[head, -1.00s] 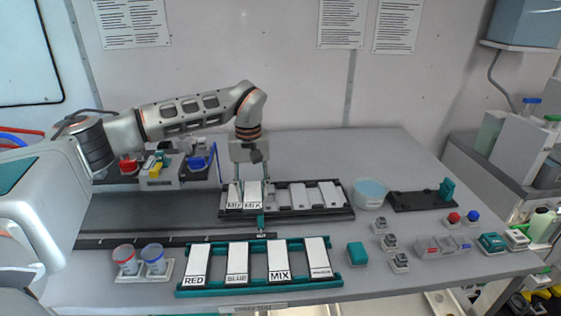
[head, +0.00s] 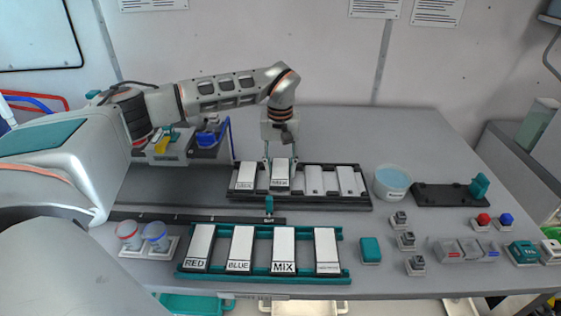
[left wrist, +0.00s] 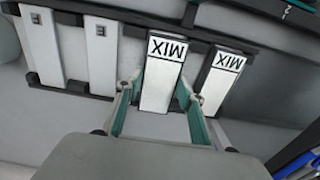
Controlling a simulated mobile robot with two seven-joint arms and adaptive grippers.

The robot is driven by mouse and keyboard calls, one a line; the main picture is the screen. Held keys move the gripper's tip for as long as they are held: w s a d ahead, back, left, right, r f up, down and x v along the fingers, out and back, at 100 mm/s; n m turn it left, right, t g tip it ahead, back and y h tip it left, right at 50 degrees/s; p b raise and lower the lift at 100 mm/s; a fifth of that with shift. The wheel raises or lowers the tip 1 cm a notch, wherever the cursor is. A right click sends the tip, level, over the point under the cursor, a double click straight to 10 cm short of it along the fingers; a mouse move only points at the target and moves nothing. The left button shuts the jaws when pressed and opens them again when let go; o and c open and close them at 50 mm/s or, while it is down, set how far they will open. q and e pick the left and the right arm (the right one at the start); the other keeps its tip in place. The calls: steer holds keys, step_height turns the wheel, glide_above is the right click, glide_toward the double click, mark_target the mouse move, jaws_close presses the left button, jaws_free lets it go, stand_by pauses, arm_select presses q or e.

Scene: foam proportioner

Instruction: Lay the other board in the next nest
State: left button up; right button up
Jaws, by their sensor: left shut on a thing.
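My left gripper (head: 280,166) is shut on a white board marked MIX (head: 280,180), at the second place from the left of the black rack (head: 300,202). In the left wrist view the gripper (left wrist: 155,105) has a finger on each side of that board (left wrist: 162,80). I cannot tell whether the board rests fully in its nest. Another labelled board (head: 244,177) lies in the leftmost nest; the left wrist view shows it, also marked MIX (left wrist: 221,75). The two right-hand places (head: 314,179) show pale plates with small dark marks. My right gripper is not in view.
A teal rack (head: 262,276) in front holds boards marked RED, BLUE and MIX and one with smaller lettering. A blue-filled tub (head: 392,181) stands right of the black rack. The table behind the black rack is clear.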

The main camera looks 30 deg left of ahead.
arm_select(q)
steer(key=shift+f, duration=0.3)
stand_by(0.6)
steer(key=shift+f, duration=0.35)
steer(key=o, duration=1.2)
steer(key=shift+o, duration=0.2)
steer(key=o, duration=0.4)
steer(key=shift+c, duration=0.2)
steer(key=shift+r, duration=0.1)
